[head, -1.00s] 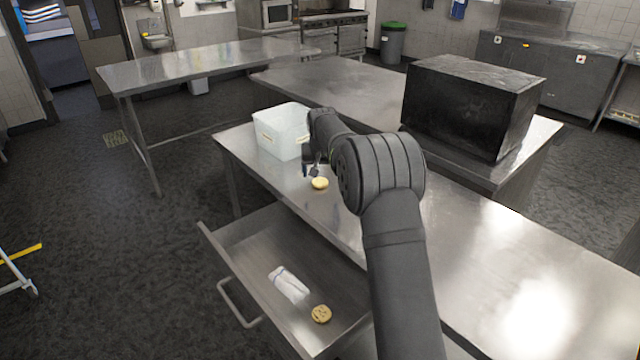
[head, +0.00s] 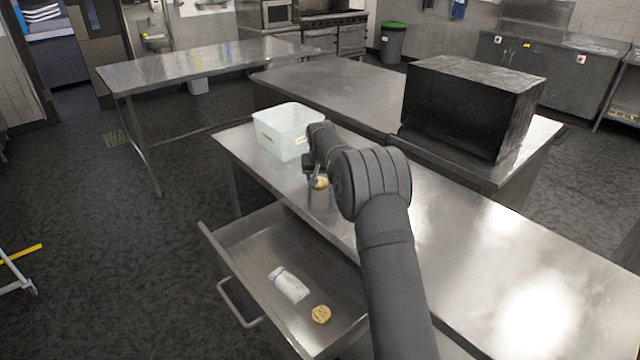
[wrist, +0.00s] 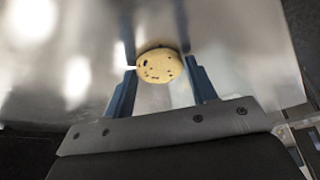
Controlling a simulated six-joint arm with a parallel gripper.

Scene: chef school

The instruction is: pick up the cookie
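A round yellowish cookie with dark chips (wrist: 159,66) lies on the steel table (head: 480,262). In the head view this cookie (head: 320,183) is partly covered by my gripper (head: 319,201). My gripper is open, its two blue fingers pointing down. In the wrist view the cookie appears between the fingertips of my gripper (wrist: 160,68), close to both; I cannot tell whether they touch it. A second cookie (head: 321,314) lies in the open drawer (head: 240,250), well away from my gripper.
A translucent white bin (head: 280,135) stands on the table just behind my gripper. A white wrapped packet (head: 289,284) lies in the drawer. A large black box (head: 465,108) stands at the back right. The table's right part is bare.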

